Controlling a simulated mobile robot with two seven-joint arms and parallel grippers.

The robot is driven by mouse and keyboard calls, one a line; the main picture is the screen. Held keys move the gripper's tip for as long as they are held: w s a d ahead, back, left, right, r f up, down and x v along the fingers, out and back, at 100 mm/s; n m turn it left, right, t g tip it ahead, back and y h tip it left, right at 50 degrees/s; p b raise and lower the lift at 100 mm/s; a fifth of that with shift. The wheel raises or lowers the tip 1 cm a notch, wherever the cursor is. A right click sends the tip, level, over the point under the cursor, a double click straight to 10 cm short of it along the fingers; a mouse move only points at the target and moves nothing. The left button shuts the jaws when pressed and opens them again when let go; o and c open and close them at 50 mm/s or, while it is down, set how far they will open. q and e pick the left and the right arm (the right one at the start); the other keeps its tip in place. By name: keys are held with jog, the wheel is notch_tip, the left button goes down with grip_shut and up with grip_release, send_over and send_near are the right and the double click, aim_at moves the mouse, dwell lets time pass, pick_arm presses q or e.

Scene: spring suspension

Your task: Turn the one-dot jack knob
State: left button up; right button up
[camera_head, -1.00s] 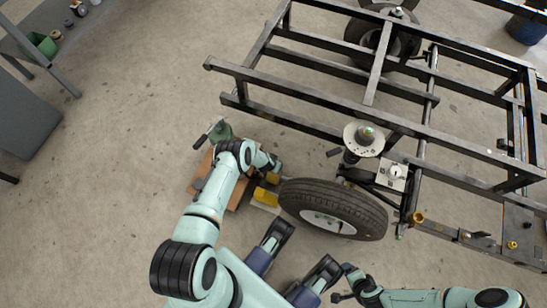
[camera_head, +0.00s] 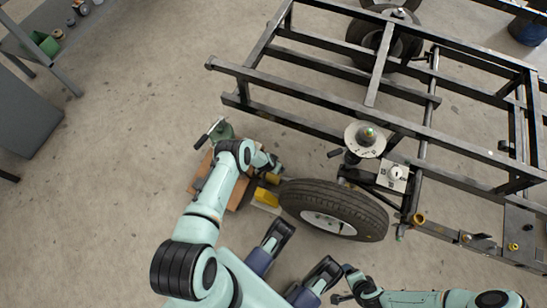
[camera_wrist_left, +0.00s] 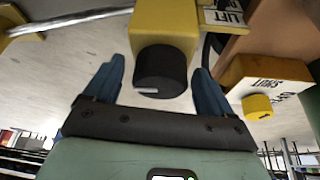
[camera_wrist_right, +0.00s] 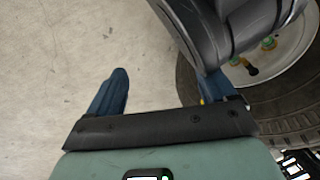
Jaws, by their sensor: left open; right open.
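In the left wrist view, a black round knob (camera_wrist_left: 160,74) with a short white mark sticks out of a yellow block (camera_wrist_left: 166,24). My open left gripper (camera_wrist_left: 157,68) has one finger on each side of this knob; I cannot tell whether they touch it. A "LIFT" label (camera_wrist_left: 228,12) is at the top. The dots on the knobs are not readable. In the head view, my left gripper (camera_head: 272,170) is beside the jack (camera_head: 266,196). My right gripper (camera_wrist_right: 164,82) is open and empty.
The tyre (camera_head: 335,208) stands just right of the jack, below the dark steel frame (camera_head: 330,105). A bench (camera_head: 45,45) stands far left. The floor (camera_head: 110,180) between is clear.

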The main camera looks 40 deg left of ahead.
pick_arm(q)
jog(key=p+v, duration=0.2)
jog(key=v, duration=0.1)
jog(key=shift+r, duration=0.35)
pick_arm(e)
jog(key=w+r+t, duration=0.1)
jog(key=w+r, duration=0.3)
pick_arm(q)
jog(key=p+v, duration=0.4)
jog(key=v, duration=0.5)
jog(key=shift+s+r, duration=0.25)
jog(key=shift+s, duration=0.05)
pick_arm(e)
jog(key=s+a+r+g+y, duration=0.1)
jog(key=s+a+r, duration=0.3)
jog(key=s, duration=0.4)
jog(key=shift+s+a+r+n+g, duration=0.25)
jog(key=shift+n+g, duration=0.15)
jog(key=shift+g, duration=0.2)
pick_arm(q)
jog(key=shift+d, duration=0.1)
